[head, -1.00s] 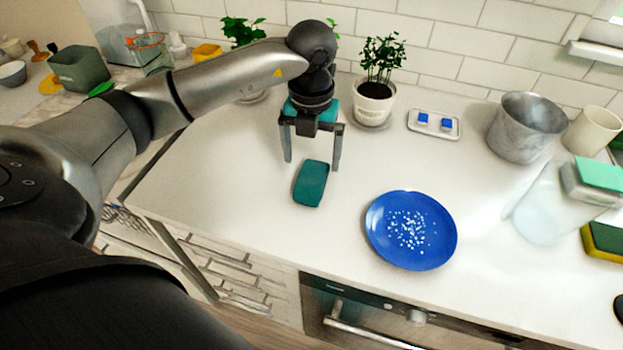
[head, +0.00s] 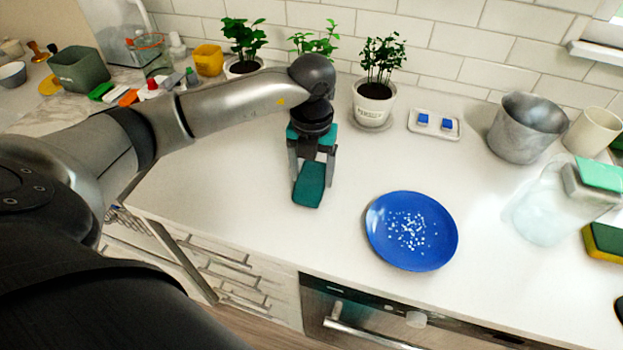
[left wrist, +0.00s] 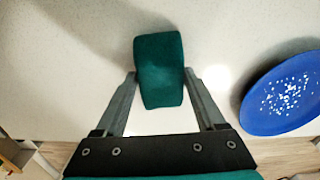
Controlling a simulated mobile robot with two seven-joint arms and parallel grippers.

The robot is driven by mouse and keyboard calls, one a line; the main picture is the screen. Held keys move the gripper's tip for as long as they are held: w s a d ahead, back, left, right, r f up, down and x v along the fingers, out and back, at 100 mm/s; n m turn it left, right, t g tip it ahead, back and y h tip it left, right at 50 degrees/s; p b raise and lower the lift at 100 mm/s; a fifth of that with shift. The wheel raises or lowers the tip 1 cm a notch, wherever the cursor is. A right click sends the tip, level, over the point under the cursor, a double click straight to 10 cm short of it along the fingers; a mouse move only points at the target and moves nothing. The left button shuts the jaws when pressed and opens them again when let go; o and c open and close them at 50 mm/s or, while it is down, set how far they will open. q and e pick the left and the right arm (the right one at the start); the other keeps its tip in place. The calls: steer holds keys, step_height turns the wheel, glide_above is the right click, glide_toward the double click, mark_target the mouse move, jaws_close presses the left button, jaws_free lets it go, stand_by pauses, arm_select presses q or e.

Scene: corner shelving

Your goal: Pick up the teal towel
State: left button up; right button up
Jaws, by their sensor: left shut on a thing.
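The teal towel (head: 308,186) is a small folded block on the white counter, left of the blue plate. My left gripper (head: 311,178) comes down over it from behind, with one finger on each side of it. In the left wrist view the towel (left wrist: 159,70) sits between the two fingertips (left wrist: 160,76), which press on its sides. The left gripper is shut on the towel, which appears to rest on the counter. My right gripper is not in view.
A blue plate (head: 411,231) with white bits lies to the right of the towel. Potted plants, one in a white pot (head: 373,104), stand along the back wall. A metal pot (head: 519,127) and a small tray (head: 434,125) are at the back right. The counter around the towel is clear.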

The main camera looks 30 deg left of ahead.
mark_target(312, 173)
arm_select(q)
steer(key=c, duration=0.6)
steer(key=shift+o, duration=0.2)
steer(key=shift+r, duration=0.1)
step_height(312, 173, up, 20)
steer(key=p, duration=0.3)
